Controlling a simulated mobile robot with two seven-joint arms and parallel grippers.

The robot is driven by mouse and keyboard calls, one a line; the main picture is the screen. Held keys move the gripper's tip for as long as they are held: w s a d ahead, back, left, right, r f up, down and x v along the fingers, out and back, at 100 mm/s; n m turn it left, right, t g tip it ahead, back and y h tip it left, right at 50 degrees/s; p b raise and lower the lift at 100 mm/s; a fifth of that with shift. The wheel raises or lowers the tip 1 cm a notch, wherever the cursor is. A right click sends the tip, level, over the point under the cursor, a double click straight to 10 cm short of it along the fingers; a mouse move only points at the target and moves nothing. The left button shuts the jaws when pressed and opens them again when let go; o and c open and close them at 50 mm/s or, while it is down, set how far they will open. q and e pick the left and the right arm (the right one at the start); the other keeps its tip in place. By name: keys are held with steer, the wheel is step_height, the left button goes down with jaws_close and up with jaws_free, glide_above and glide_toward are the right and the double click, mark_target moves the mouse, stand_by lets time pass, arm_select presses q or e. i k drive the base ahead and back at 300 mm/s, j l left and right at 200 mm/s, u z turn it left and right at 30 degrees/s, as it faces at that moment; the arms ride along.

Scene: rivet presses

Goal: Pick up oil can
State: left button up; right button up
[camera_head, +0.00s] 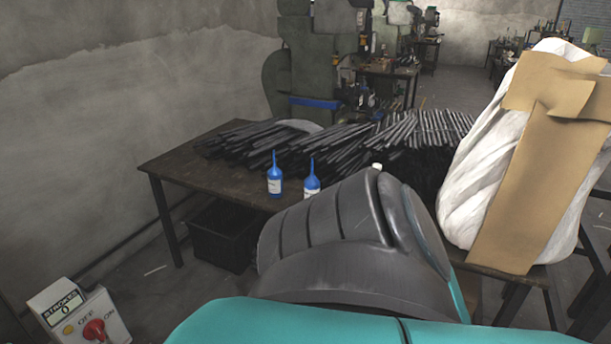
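Two blue oil cans with thin spouts and white labels stand upright near the front edge of a dark table. One oil can (274,181) is in full view. The other oil can (312,183) is just to its right, and its lower part is hidden by my arm. A grey and teal link of my own arm fills the lower middle of the view. I see neither gripper in this view, so I cannot tell where they are relative to the cans.
The dark table (190,165) carries a heap of dark rods (350,140) behind the cans. A white wrapped bundle with brown cardboard (540,160) stands at the right. A black crate (222,238) is under the table. A control box (80,318) is at the lower left. Green presses (322,50) stand behind.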

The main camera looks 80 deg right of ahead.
mark_target(312, 185)
steer(key=z, duration=2.65)
steer(key=j+u, duration=0.1)
steer(key=u, duration=2.55)
steer(key=j+z, duration=0.1)
steer(key=z, duration=2.6)
